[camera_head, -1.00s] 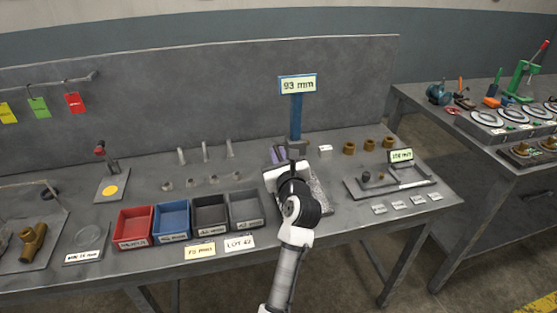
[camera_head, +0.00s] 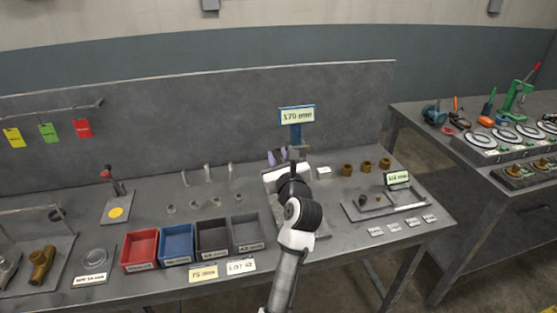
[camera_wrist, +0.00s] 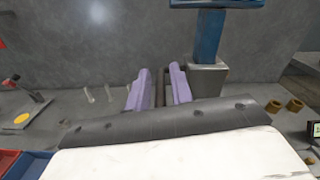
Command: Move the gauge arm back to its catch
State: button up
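The gauge is a blue post (camera_head: 296,133) at the back of the bench, with a display (camera_head: 297,115) that appears to read 170 mm. A grey carriage (camera_head: 300,152), seemingly the gauge arm's mount, sits on the post; it also shows in the wrist view (camera_wrist: 208,80). My gripper (camera_head: 278,156) is just left of the carriage. In the wrist view its two purple fingers (camera_wrist: 159,88) stand a little apart, with a dark strip between them. I cannot tell whether that strip is the gauge arm or a gap. My wrist hides the gauge's lower part. I cannot make out the catch.
Red (camera_head: 140,250), blue (camera_head: 177,244) and grey bins (camera_head: 246,234) stand front left of the gauge. Brass bushings (camera_head: 366,167) and a grey tray with a small display (camera_head: 398,179) are to its right. Small upright pins (camera_head: 208,174) stand to the left.

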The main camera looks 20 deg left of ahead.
jog(key=shift+o, duration=0.8)
jog(key=shift+f, duration=0.2)
jog(key=shift+s+d+f, duration=0.1)
jog(key=shift+s, duration=0.05)
jog(key=b+v, duration=0.4)
jog(key=v, duration=0.9)
jog(key=shift+s, duration=0.2)
jog(key=shift+d, duration=0.1)
